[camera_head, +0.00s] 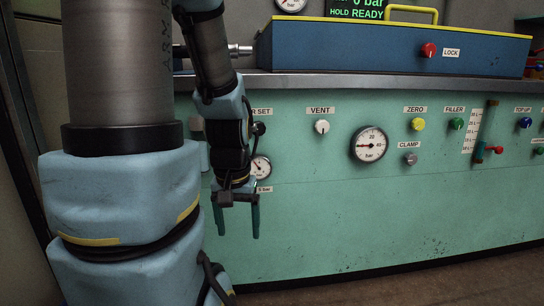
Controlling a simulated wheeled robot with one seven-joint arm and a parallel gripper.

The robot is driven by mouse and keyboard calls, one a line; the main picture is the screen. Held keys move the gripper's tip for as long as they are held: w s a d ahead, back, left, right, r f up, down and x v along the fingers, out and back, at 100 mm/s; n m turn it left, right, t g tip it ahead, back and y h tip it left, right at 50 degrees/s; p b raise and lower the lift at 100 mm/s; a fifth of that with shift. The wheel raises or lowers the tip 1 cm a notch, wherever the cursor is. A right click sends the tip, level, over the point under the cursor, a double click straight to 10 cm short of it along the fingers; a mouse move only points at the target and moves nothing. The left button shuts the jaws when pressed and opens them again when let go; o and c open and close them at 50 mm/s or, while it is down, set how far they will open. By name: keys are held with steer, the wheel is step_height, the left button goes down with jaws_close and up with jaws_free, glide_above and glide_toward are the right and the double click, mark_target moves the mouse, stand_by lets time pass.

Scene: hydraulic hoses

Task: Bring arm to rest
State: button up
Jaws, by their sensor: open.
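My gripper (238,222) hangs at the end of my blue and grey arm and points down. Its two dark green fingers are apart, with nothing between them. It is in front of the green panel (330,220), below a small gauge (260,168) that the arm partly borders. My upper arm fills the left of the view and hides what is behind it.
The panel carries a VENT knob (322,127), a large gauge (369,145), a yellow ZERO knob (417,124) and a CLAMP knob (411,159). A blue box (350,48) with a red LOCK knob (429,50) stands on the metal ledge (400,82). Floor shows at lower right.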

step_height(320, 180, up, 38)
steer(key=p, duration=3.6)
steer(key=shift+w+d, duration=0.25)
